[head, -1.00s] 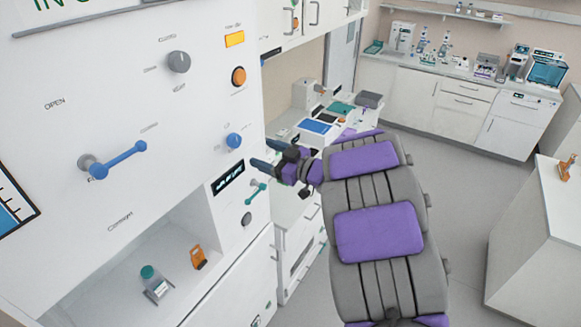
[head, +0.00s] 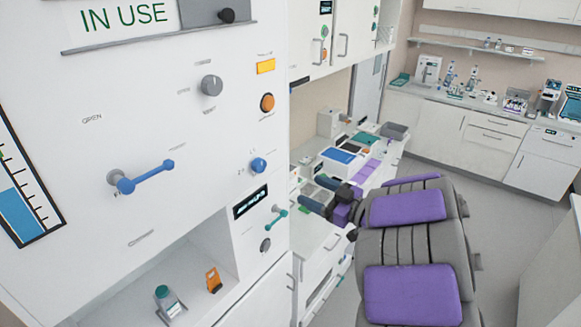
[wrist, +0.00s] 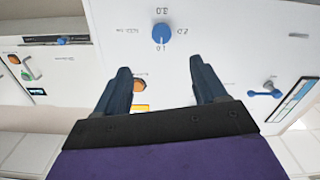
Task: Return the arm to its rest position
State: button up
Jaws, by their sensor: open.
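My gripper (head: 316,196) is in front of the white panel's right edge in the head view, with my grey and purple arm stretching back to the lower right. In the wrist view my gripper (wrist: 160,85) shows two dark blue fingers spread apart with nothing between them. Beyond the fingers is the white panel with a blue knob (wrist: 161,34), apart from the fingertips. The same blue knob shows in the head view (head: 259,165).
The panel carries a blue lever (head: 148,177), a grey knob (head: 211,85), an orange button (head: 267,102) and a teal lever (head: 277,214). A niche below holds a teal-capped bottle (head: 165,300) and an orange item (head: 213,280). Open floor (head: 500,240) lies to the right.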

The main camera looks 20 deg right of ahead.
jog(key=w+d+f+m+h+b, duration=0.3)
jog(key=d+f+m+h+b, duration=0.15)
jog(key=d+h+b, duration=0.4)
jog(key=s+f+m+g+h+b, duration=0.4)
jog(key=s+f+m+h+b, duration=0.1)
jog(key=s+f+h, duration=0.3)
jog(key=s+a+f+g+y+b, duration=0.2)
jog(key=s+a+f, duration=0.4)
jog(key=s, duration=0.5)
jog(key=s+a+f+g+y+b, duration=0.2)
jog(key=s+a+f+g+b, duration=0.3)
jog(key=s, duration=0.6)
jog(key=s+a+f+g+y+b, duration=0.2)
jog(key=s+a+f+g, duration=0.3)
jog(key=s, duration=0.6)
jog(key=a+f+b, duration=0.1)
jog(key=a+f, duration=0.1)
jog(key=a, duration=0.1)
jog(key=shift+s+f+b, duration=0.15)
jog(key=shift+s+b, duration=0.15)
jog(key=shift+s, duration=0.1)
